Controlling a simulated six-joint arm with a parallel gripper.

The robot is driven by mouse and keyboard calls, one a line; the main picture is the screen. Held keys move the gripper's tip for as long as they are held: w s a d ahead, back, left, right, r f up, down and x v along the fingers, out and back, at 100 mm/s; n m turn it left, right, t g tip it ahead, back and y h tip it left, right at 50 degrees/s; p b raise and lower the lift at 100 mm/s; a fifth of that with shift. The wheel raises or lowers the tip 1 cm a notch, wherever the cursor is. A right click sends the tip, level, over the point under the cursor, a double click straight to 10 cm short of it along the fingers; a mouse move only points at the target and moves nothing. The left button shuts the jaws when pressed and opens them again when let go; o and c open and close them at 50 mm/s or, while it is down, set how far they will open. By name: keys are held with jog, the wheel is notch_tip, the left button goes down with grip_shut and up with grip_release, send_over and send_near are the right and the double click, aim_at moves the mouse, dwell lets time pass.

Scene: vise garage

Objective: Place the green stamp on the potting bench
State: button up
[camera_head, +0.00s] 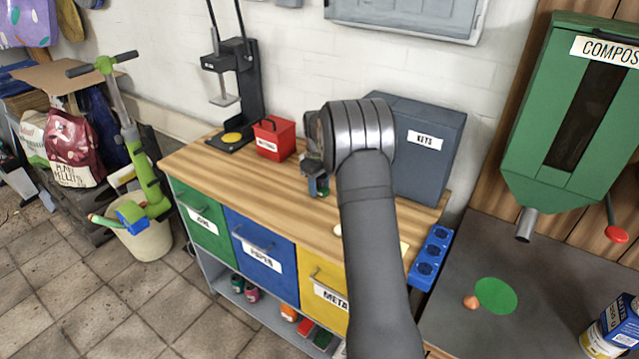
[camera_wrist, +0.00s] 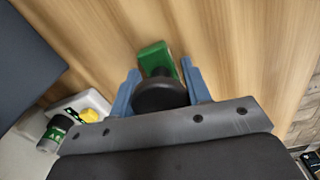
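The green stamp (camera_wrist: 156,60) has a green block base and a round black knob (camera_wrist: 160,94). In the wrist view the knob sits between the blue fingers of my gripper (camera_wrist: 160,72), which look closed against its sides. In the head view my gripper (camera_head: 318,185) is low over the wooden counter, left of the grey keys box, with a bit of green at its tips. I cannot tell whether the stamp touches the wood. The grey-topped bench (camera_head: 455,325) at right, probably the potting bench, carries a flat green disc (camera_head: 495,295).
The keys box (camera_head: 425,150) stands close to my arm; a red box (camera_head: 274,138) and a black press (camera_head: 240,95) stand left. A blue socket strip (camera_head: 430,257) edges the counter.

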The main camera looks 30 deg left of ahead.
jog(key=o, duration=0.4)
jog(key=shift+o, duration=0.2)
jog(key=shift+r, duration=0.1)
jog(key=r, duration=1.1)
jog(key=shift+s+r, duration=0.1)
jog(key=shift+s, duration=0.1)
jog(key=o, duration=0.3)
jog(key=shift+r, duration=0.5)
